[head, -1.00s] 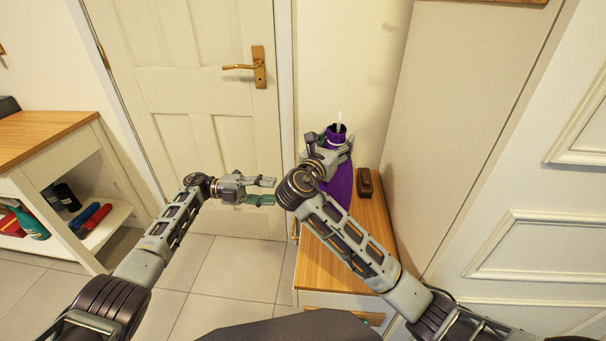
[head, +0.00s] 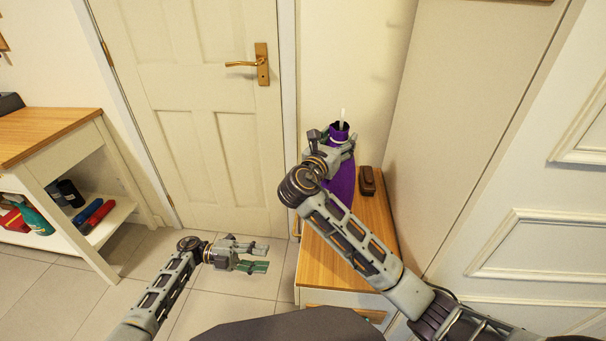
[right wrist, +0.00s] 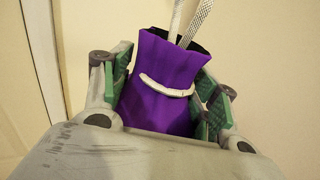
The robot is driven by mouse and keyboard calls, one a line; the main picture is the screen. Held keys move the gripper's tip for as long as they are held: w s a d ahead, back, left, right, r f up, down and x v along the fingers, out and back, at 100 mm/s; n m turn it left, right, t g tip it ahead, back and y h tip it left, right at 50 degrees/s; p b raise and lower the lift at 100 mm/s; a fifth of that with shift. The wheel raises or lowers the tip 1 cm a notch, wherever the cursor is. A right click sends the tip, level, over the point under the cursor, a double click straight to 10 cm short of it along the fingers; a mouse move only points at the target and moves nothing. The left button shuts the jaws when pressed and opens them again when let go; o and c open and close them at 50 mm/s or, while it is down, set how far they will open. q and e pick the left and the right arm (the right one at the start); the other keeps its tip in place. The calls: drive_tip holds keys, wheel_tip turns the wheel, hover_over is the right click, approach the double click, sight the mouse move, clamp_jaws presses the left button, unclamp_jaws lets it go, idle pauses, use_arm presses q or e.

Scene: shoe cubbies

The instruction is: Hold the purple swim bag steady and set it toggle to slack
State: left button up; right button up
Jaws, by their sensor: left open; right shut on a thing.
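The purple swim bag (head: 343,183) stands upright on the wooden top of the cabinet, partly hidden behind my right gripper. My right gripper (head: 335,138) is shut on the upper part of the bag, near its neck. In the right wrist view the bag (right wrist: 160,85) sits between the green finger pads, with a white cord (right wrist: 166,88) across its front and pale cord strands (right wrist: 192,22) rising from its dark mouth. I cannot make out the toggle. My left gripper (head: 262,255) is open and empty, to the left of the cabinet and below the bag.
A dark brown object (head: 367,181) lies on the cabinet top (head: 375,230), right of the bag. A wall panel rises close on the right. A shelf unit (head: 45,135) with several items stands at the left. The floor before the door (head: 190,120) is clear.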

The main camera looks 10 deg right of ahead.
use_arm(q)
drive_tip(key=shift+s+d+r+m+t+y, duration=0.75)
drive_tip(key=shift+s+r+t+y, duration=0.35)
drive_tip(key=shift+s, duration=0.75)
drive_tip(key=w+d+r+n+t, duration=0.1)
drive_tip(key=w+r+n+t, duration=0.1)
drive_tip(key=r, duration=0.5)
drive_tip(key=w+d+r+n+t, duration=0.1)
drive_tip(key=w+r+n+t, duration=0.1)
drive_tip(key=r+t, duration=0.3)
drive_tip(key=w+d+r+n+t, duration=0.1)
drive_tip(key=w+r+n+t, duration=0.1)
drive_tip(key=r, duration=0.8)
drive_tip(key=shift+w+n+t, duration=0.35)
drive_tip(key=shift+w+t, duration=0.55)
drive_tip(key=shift+d+f, duration=0.1)
drive_tip(key=shift+d, duration=0.1)
drive_tip(key=x, duration=1.1)
drive_tip(key=shift+w+d+f, duration=0.15)
drive_tip(key=shift+w+d, duration=0.05)
drive_tip(key=shift+d, duration=0.15)
